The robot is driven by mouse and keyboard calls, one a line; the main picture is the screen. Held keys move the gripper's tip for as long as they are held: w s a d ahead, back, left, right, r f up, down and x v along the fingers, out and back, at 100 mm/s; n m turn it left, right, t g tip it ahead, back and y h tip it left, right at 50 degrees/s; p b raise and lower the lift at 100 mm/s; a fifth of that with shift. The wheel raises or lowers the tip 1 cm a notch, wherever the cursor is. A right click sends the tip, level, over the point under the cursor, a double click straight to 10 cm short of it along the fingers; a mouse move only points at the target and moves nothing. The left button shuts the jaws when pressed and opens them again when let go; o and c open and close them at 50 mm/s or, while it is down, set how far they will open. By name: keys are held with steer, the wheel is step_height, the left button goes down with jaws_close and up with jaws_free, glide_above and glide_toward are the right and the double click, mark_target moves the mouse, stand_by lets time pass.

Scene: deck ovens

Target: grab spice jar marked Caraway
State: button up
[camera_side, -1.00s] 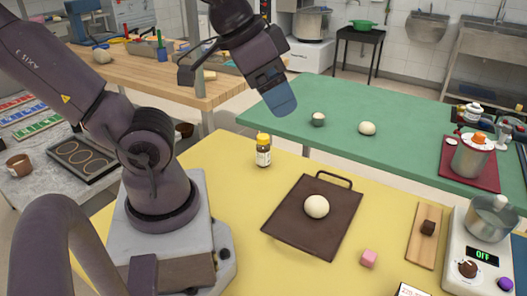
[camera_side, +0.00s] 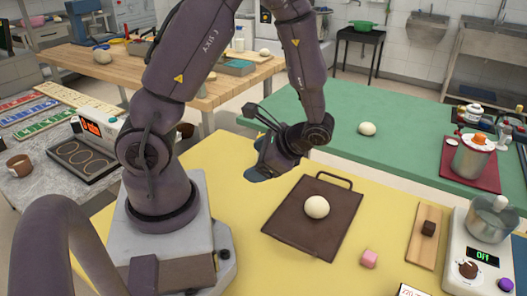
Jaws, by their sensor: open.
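The spice jar, a small brown jar with a yellow lid and a pale label in the earlier picture, is now hidden behind my gripper (camera_side: 259,172) or nearly so. Its label is too small to read. My gripper is low over the yellow table (camera_side: 225,157), at the place where the jar stood, tilted with its blue-grey fingertips toward the lower left. The fingers are open. I cannot tell whether the jar is between them.
A dark tray (camera_side: 285,225) with a dough ball (camera_side: 316,207) lies just right of my gripper.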

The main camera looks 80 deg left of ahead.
steer(key=a+f+m+y, duration=0.3)
steer(key=a+f+m+t+y, duration=0.1)
steer(key=a+f+m+y, duration=0.2)
steer(key=a+m, duration=0.1)
steer(key=s+a+f+m+t+y, duration=0.1)
steer(key=a+f+m+y, duration=0.2)
steer(key=a+y, duration=0.1)
steer(key=shift+f+m, duration=0.25)
steer(key=shift+m, duration=0.05)
steer(key=m+t, duration=0.1)
steer(key=w+a+f+m+t+y, duration=0.1)
steer(key=w+f+m+t, duration=0.1)
steer(key=shift+w+a+t, duration=0.2)
steer(key=shift+a+t, duration=0.15)
steer(key=shift+t, duration=0.05)
steer(key=w+m+t, duration=0.1)
steer(key=w+t, duration=0.1)
steer(key=shift+w+m, duration=0.3)
steer(key=shift+w, duration=0.05)
steer(key=shift+w+a+t, duration=0.1)
steer(key=shift+w+t, duration=0.15)
steer(key=shift+t, duration=0.15)
steer(key=a, duration=0.5)
steer(key=w+a, duration=0.1)
steer(key=a, duration=0.1)
steer(key=shift+a, duration=0.15)
steer(key=c, duration=1.1)
steer(key=shift+o, duration=0.2)
